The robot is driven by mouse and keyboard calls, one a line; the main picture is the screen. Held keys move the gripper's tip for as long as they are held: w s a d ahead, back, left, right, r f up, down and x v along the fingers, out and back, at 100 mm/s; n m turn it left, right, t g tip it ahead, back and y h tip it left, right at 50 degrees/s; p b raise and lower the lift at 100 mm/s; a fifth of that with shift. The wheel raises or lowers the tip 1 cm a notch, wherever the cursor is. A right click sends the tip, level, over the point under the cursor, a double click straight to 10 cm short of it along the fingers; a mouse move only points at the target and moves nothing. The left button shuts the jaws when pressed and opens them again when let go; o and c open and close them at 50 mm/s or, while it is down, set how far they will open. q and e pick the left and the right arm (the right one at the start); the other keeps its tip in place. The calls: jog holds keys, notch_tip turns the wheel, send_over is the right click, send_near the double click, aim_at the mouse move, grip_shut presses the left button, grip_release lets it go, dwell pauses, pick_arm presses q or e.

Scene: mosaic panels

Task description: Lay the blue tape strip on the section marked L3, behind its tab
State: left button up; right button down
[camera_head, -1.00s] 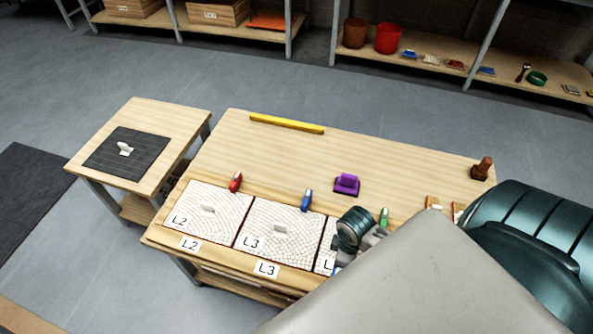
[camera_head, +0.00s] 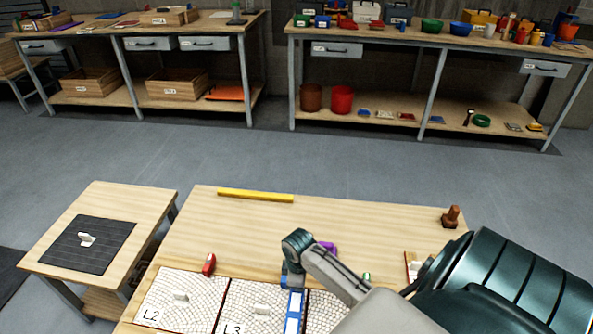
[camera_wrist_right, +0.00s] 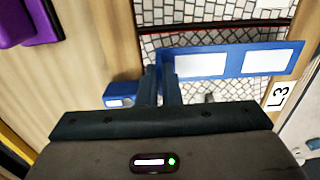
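The L3 section (camera_head: 240,295) is a panel of small pale tiles with a white upright tab (camera_head: 262,309); in the right wrist view its L3 label (camera_wrist_right: 278,97) shows at the right. The blue tape strip (camera_head: 293,312) has white patches along it. My right gripper (camera_head: 291,278) appears shut on one end of the strip; the strip (camera_wrist_right: 232,62) reaches out to the right from the fingers (camera_wrist_right: 162,85) in the right wrist view. It is over the right part of L3, near the seam with the neighbouring panel. Contact with the tiles cannot be told. My left gripper is out of view.
The L2 panel (camera_head: 165,290) lies left of L3. A red tool (camera_head: 209,264), a blue tool (camera_wrist_right: 120,95) and a purple block (camera_wrist_right: 25,20) stand near the panels. A yellow bar (camera_head: 255,195) lies at the back. The table's middle left is clear.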

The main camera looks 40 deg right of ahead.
jog(key=f, duration=0.2)
jog(key=shift+w+d+f, duration=0.1)
jog(key=shift+w+f, duration=0.3)
jog(key=shift+f, duration=0.3)
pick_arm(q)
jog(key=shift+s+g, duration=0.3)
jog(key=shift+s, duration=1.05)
pick_arm(e)
jog(key=shift+f, duration=0.15)
jog(key=c, duration=1.6)
grip_release()
jog(key=shift+r, duration=0.25)
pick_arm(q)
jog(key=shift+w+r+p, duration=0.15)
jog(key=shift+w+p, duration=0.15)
pick_arm(e)
notch_tip(320, 180, up, 12)
jog(key=shift+f, duration=0.1)
